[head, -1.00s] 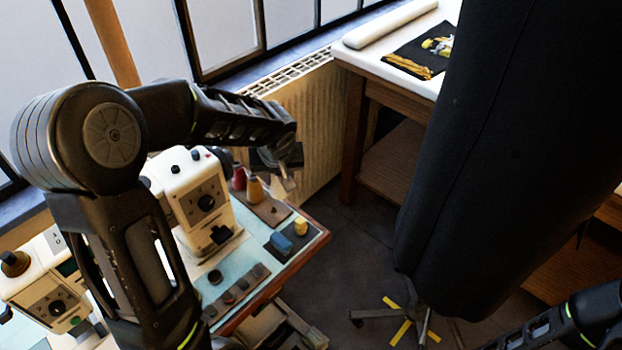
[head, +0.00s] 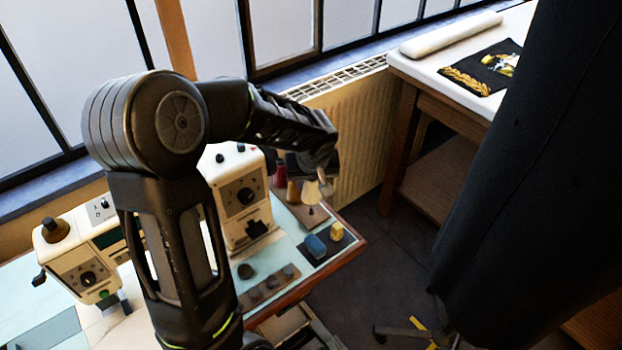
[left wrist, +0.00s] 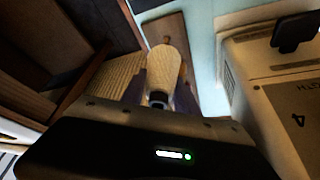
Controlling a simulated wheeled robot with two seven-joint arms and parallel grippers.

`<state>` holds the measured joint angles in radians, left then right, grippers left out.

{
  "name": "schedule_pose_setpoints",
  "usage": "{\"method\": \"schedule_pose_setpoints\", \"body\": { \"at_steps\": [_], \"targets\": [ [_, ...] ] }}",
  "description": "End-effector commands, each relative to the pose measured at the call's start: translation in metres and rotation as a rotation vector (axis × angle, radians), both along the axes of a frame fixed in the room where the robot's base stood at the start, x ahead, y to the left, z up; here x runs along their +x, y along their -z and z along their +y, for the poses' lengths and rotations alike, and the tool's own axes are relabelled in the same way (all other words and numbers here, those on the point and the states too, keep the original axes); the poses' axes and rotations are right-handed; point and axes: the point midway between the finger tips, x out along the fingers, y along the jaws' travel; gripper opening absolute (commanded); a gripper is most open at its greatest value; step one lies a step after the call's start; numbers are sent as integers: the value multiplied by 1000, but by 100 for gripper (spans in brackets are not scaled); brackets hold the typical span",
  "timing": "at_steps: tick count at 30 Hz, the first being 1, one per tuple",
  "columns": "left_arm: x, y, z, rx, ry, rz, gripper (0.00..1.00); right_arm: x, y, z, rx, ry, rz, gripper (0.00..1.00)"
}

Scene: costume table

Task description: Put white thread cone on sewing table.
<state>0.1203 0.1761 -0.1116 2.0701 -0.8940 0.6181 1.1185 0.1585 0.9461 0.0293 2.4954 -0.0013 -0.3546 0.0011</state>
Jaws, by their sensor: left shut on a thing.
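My left gripper (head: 326,186) is shut on the white thread cone (head: 311,194), over the back right corner of the sewing table (head: 291,222). In the left wrist view, the cone (left wrist: 165,68) sits between the two fingers (left wrist: 160,97), looking pale yellow. A brown wooden board (left wrist: 166,29) lies behind it. I cannot tell whether the cone's base touches the board. A red cone (head: 280,174) and an orange cone (head: 293,190) stand beside it, partly hidden by my gripper. My right gripper is not in view.
A white sewing machine (head: 243,195) stands left of the cones. A radiator (head: 357,150) is behind. A large black hanging form (head: 530,190) fills the right side.

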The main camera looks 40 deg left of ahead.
Motion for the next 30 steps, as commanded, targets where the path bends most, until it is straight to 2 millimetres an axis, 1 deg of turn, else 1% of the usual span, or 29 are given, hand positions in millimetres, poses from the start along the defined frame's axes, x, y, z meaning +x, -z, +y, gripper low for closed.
{"method": "schedule_pose_setpoints", "body": {
  "at_steps": [1,3,17,18,22,30],
  "targets": [
    [0,7,0,0,1,2,0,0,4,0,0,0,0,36],
    [0,13,0,1,0,2,0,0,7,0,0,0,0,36],
    [0,52,0,1,2,0,0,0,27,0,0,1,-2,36],
    [0,53,0,0,1,-1,0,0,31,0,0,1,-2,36],
    [0,55,0,1,0,-1,0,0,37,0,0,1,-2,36],
    [0,55,0,1,1,-1,0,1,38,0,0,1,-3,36]
  ]
}}
